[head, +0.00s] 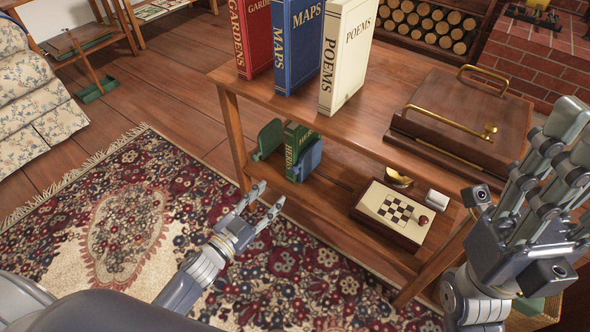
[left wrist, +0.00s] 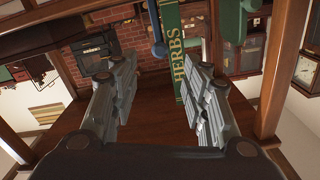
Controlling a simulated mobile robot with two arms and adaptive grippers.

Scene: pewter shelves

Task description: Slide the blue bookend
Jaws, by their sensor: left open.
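The blue bookend (head: 311,159) stands on the lower shelf against the right side of the green HERBS book (head: 294,149). A green bookend (head: 268,139) is on the book's left. My left gripper (head: 268,196) is open and empty in front of the shelf, short of the book and bookends. In the left wrist view, which is upside down, the blue bookend (left wrist: 157,36) shows left of the HERBS book (left wrist: 181,60) and the green bookend (left wrist: 232,20) right of it. The left fingers (left wrist: 165,85) have a gap between them. My right gripper (head: 562,135) is raised at the right; its opening is unclear.
On the top shelf (head: 375,125) stand the GARDENS, MAPS and POEMS books and a wooden case (head: 465,115) with brass handles. A checkered game box (head: 395,213), a brass piece and a small white item sit on the lower shelf, right of the bookend. Posts frame the shelf.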

